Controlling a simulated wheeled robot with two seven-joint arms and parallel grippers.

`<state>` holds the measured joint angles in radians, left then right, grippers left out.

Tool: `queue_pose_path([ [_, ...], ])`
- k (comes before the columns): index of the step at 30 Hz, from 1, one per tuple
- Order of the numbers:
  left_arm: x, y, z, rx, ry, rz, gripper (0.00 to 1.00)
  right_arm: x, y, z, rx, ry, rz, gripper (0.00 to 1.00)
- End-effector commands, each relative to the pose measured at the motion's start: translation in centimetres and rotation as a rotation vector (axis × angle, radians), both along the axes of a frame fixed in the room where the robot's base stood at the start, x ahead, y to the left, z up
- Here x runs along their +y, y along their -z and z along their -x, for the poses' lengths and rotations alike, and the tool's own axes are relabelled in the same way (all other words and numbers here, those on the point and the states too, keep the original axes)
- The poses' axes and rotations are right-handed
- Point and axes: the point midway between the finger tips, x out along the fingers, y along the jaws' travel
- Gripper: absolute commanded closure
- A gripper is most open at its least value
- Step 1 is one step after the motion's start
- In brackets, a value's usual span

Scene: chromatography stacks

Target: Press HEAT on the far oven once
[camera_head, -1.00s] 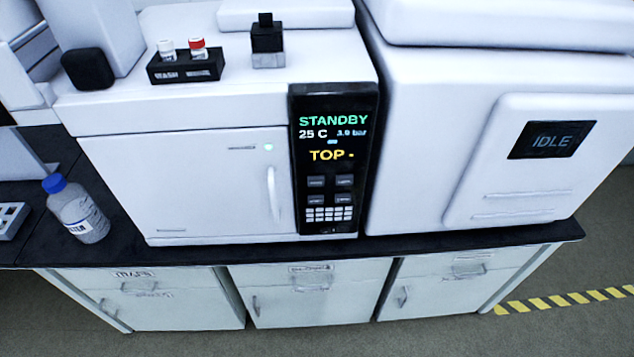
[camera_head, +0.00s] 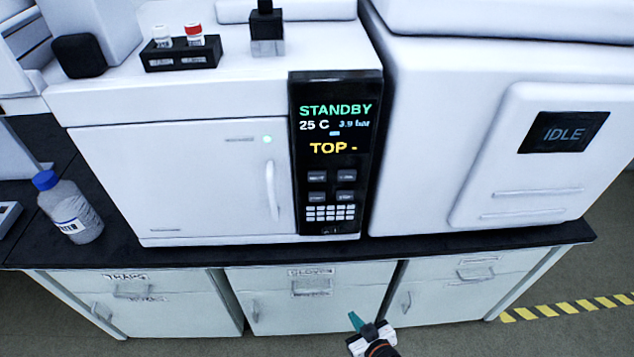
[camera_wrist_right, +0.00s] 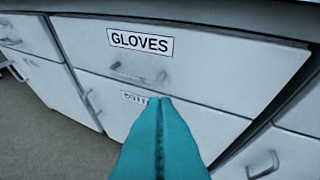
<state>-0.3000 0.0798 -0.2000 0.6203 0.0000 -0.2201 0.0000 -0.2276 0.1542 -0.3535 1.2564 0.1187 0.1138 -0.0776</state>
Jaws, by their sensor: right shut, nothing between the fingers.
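The oven (camera_head: 185,180) is a white box with a closed door and a vertical handle. Its black control panel (camera_head: 334,155) reads STANDBY, 25 C and TOP, with a pressure value in bar. Small grey buttons and a keypad (camera_head: 330,213) sit low on the panel; their labels are too small to read. My right gripper (camera_head: 355,318) is at the bottom of the head view, below the panel and in front of the cabinets. Its teal fingers (camera_wrist_right: 159,125) are shut with nothing between them, facing a drawer marked GLOVES. My left gripper is not in view.
A white unit with an IDLE screen (camera_head: 563,133) stands right of the oven. A blue-capped bottle (camera_head: 72,215) stands on the dark bench at left. A black vial rack (camera_head: 181,55) sits on the oven. The bench edge (camera_head: 480,238) overhangs the drawers (camera_head: 310,283).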

Motion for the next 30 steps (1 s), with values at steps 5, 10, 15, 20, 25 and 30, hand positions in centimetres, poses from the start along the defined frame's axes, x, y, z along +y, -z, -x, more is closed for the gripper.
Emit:
queue_pose_path([
  [5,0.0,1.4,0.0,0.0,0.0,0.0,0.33,2.9,-7.5,-4.0,-0.236,-0.041,-0.088,1.0],
  [10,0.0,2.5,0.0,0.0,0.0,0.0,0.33,5.2,-15.4,-5.9,-0.455,-0.078,-0.18,1.0],
  [15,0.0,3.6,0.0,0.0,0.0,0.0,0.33,7.0,-23.6,-5.9,-0.669,-0.113,-0.284,1.0],
  [20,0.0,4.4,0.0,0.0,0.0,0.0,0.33,7.9,-30.1,-4.6,-0.839,-0.139,-0.375,1.0],
  [25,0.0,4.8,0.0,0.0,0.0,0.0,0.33,8.1,-34.4,-3.2,-0.948,-0.153,-0.441,1.0],
  [30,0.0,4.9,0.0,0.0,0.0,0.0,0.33,8.1,-35.9,-2.6,-0.987,-0.158,-0.465,1.0],
])
